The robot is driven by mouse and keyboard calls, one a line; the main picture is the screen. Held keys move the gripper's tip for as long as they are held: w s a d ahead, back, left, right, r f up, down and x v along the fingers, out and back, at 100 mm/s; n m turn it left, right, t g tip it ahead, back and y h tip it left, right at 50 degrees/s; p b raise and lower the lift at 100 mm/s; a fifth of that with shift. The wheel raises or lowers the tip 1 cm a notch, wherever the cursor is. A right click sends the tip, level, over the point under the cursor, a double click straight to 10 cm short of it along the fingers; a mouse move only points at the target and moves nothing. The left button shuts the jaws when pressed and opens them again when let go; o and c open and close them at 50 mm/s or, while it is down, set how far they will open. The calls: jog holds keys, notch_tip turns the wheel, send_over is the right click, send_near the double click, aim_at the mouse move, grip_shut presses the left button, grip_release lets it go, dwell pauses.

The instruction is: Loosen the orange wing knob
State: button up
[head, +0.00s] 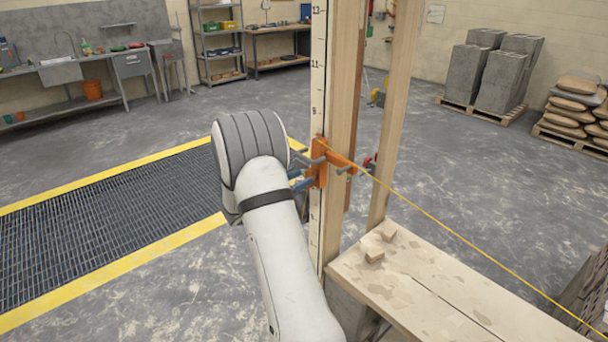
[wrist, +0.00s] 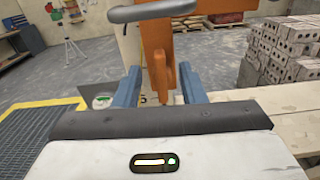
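An orange clamp (head: 319,170) with grey horns is fixed on an upright post marked with numbers (head: 318,70). In the wrist view the clamp's orange body (wrist: 155,45) fills the top middle, with a grey bar across it. The orange wing knob (wrist: 185,82) hangs below it, close to the right finger; I cannot tell whether they touch. My gripper (wrist: 160,82) is open, its two blue-grey fingers apart with the knob between them, nearer the right one. In the head view my gripper (head: 301,180) reaches the clamp from the left, and the knob cannot be made out.
A yellow string (head: 450,215) runs from the clamp to the lower right. A plank bench (head: 420,290) stands right of the post. A yellow-edged floor grate (head: 110,215) lies left. Grey blocks (wrist: 275,50) are stacked at the right in the wrist view.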

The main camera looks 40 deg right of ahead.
jog(key=shift+w+d, duration=0.1)
jog(key=shift+d, duration=1)
grip_shut()
